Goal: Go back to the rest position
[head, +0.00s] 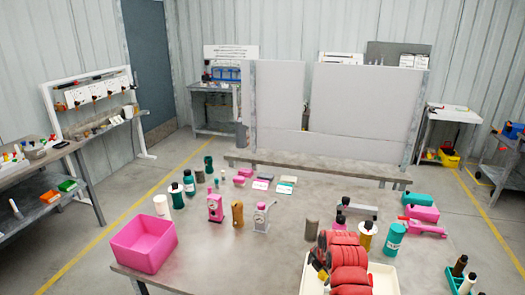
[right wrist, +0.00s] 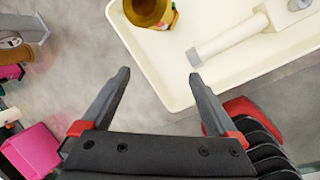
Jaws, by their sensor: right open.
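My right gripper (right wrist: 160,77) is open in the right wrist view, with nothing between its fingers. It is above the near edge of a cream-white tray (right wrist: 178,102). A brass-coloured round part (right wrist: 146,12) and a white-grey part with a shaft (right wrist: 230,38) lie in that tray, beyond the fingertips. In the head view my red right arm hangs over the white tray (head: 384,282) at the front of the table (head: 215,262) and hides much of it. My left gripper is not in view.
A pink bin (head: 144,244) stands at the table's left front. Bottles, pink and grey pump parts and a teal bottle (head: 393,240) stand across the table. Upright grey panels (head: 365,100) rise behind it. The table's front middle, left of the tray, is clear.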

